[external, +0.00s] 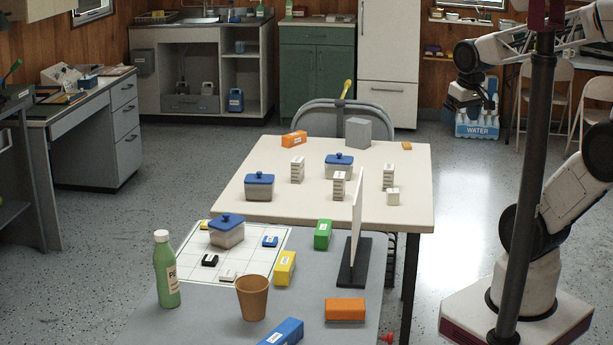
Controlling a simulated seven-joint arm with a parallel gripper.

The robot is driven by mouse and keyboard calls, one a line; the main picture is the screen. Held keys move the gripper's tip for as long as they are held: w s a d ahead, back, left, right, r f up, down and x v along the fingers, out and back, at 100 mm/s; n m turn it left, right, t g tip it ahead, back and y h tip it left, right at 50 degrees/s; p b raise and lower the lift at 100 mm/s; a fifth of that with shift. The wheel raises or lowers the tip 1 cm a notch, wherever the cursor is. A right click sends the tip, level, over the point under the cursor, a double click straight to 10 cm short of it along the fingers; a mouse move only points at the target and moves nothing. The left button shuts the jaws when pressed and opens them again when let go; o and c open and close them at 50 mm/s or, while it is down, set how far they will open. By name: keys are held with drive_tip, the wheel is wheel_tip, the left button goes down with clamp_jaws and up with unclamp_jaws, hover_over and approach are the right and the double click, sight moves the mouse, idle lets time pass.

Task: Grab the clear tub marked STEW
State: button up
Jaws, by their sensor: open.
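Three clear tubs with blue lids and knobs show in the external view. One tub (259,191) stands at the left of the cream table, a second tub (339,170) stands farther back near its middle, and a third tub (227,236) stands on the white gridded sheet on the nearer grey table. Their labels are too small to read, so I cannot tell which is marked STEW. My gripper (484,106) is open and raised at the upper right, beyond the table's right edge, well apart from all the tubs.
An upright white panel (356,225) on a dark base stands on the grey table's right. Small white blocks (297,170), a grey box (369,132) and an orange box (294,139) share the cream table. A green bottle (166,270) and brown cup (252,299) stand nearer.

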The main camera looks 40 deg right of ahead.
idle(0.7)
drive_tip(key=n+g, duration=0.3)
drive_tip(key=n, duration=0.7)
hover_over(259, 172)
wheel_tip(259, 172, down, 24)
drive_tip(key=shift+s+d+f, duration=0.15)
drive_tip(key=shift+f, duration=0.1)
drive_tip(key=shift+w+a+f, duration=0.2)
drive_tip(key=shift+f, duration=0.15)
drive_tip(key=shift+f, duration=1.35)
